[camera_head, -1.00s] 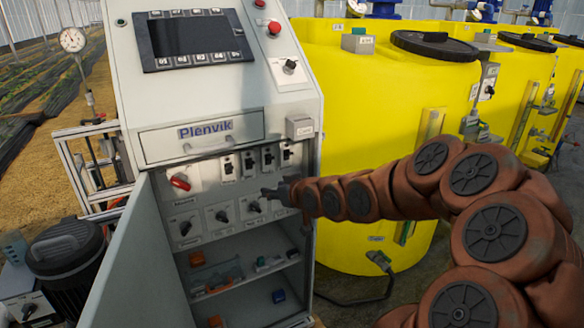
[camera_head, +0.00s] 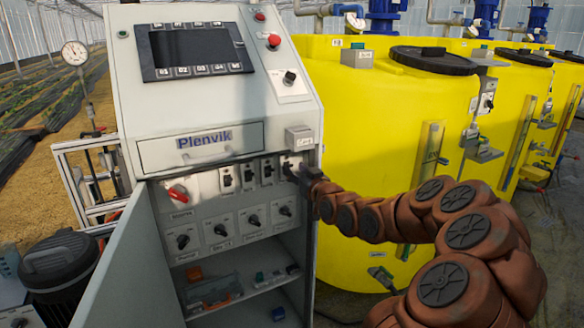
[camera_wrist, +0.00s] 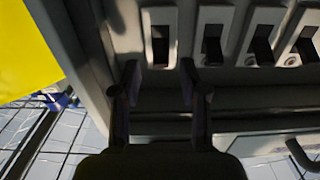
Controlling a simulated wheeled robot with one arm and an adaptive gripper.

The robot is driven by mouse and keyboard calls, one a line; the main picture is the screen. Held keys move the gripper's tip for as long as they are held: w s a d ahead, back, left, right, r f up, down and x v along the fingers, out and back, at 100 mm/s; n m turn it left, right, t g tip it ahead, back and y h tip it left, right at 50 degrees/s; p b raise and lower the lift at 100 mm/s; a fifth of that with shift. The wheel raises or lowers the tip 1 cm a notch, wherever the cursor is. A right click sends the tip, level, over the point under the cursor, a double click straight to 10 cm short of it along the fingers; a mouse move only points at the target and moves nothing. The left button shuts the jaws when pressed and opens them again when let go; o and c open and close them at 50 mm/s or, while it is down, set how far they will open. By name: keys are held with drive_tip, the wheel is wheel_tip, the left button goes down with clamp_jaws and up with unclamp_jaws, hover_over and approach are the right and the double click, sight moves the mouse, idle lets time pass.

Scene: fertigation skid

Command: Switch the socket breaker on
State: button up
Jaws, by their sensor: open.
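A row of several small breakers with black levers sits in the open cabinet below the drawer. The rightmost breaker (camera_head: 290,165) is right beside my gripper (camera_head: 306,178), partly hidden. The wrist view shows the row upside down, with that same breaker (camera_wrist: 160,38) now leftmost. My gripper (camera_wrist: 160,78) is open, with its two dark fingertips on either side of this breaker's lower end as pictured. Nothing is held. Whether the fingers touch the panel I cannot tell. The breaker labels are too small to read, so which one is the socket breaker is unclear.
A red-handled rotary switch (camera_head: 179,194) is left of the breakers, with a row of black knobs (camera_head: 221,229) beneath. The open cabinet door (camera_head: 125,265) stands at the left. A drawer (camera_head: 200,147) is above. A yellow tank (camera_head: 350,110) stands close on the right.

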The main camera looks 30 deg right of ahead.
drive_tip(key=shift+w+d, duration=0.1)
drive_tip(key=shift+w, duration=1.3)
clamp_jaws()
